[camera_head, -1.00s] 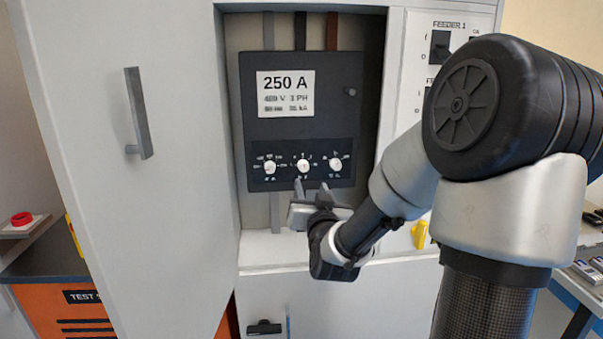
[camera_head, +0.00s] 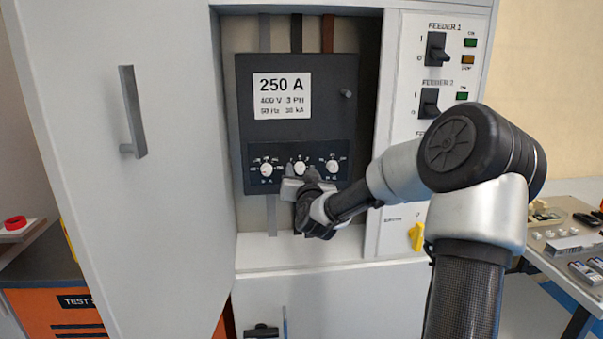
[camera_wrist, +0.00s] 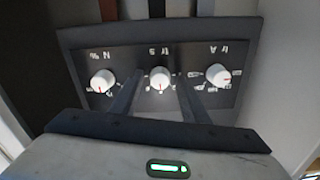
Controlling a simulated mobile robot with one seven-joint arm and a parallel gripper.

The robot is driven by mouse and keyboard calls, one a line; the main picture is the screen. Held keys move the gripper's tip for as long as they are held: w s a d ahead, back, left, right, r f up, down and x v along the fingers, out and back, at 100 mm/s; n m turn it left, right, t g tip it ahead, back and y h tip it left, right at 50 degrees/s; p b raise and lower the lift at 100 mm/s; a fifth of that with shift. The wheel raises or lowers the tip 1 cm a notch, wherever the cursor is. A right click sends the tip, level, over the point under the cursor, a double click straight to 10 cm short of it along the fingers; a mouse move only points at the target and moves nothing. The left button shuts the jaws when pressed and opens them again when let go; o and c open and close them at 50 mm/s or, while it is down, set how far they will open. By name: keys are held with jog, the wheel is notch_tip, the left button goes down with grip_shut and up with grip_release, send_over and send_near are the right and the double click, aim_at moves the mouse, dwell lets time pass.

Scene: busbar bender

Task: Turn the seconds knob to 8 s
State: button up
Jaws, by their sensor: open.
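The dark breaker (camera_head: 297,120) labelled 250 A is inside the open cabinet, with three white knobs in a row along its lower panel. The middle knob (camera_head: 300,168) also shows in the wrist view (camera_wrist: 160,78), upside down, under the marking "tr S"; its red pointer mark faces the bottom of that picture. The other knobs are the one marked "Ir A" (camera_wrist: 217,75) and the one marked "N %" (camera_wrist: 103,81). My gripper (camera_wrist: 159,84) is open, its fingers reaching up to either side of the middle knob. Contact with the knob cannot be told.
The cabinet door (camera_head: 125,170) stands open on the left. A feeder panel (camera_head: 435,80) with black switches is on the right, with a yellow handle (camera_head: 416,236) low on it. A bench (camera_head: 570,235) with small parts stands at the far right.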

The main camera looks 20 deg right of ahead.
jog(key=c, duration=1.1)
jog(key=shift+o, duration=0.2)
jog(key=shift+m+b, duration=0.35)
jog(key=shift+m, duration=0.05)
jog(key=m+b, duration=0.2)
jog(key=m, duration=0.1)
jog(key=shift+f+m, duration=0.1)
jog(key=shift+m, duration=0.3)
jog(key=m+b, duration=0.2)
jog(key=m, duration=0.2)
jog(key=o, duration=1.1)
jog(key=shift+c, duration=0.2)
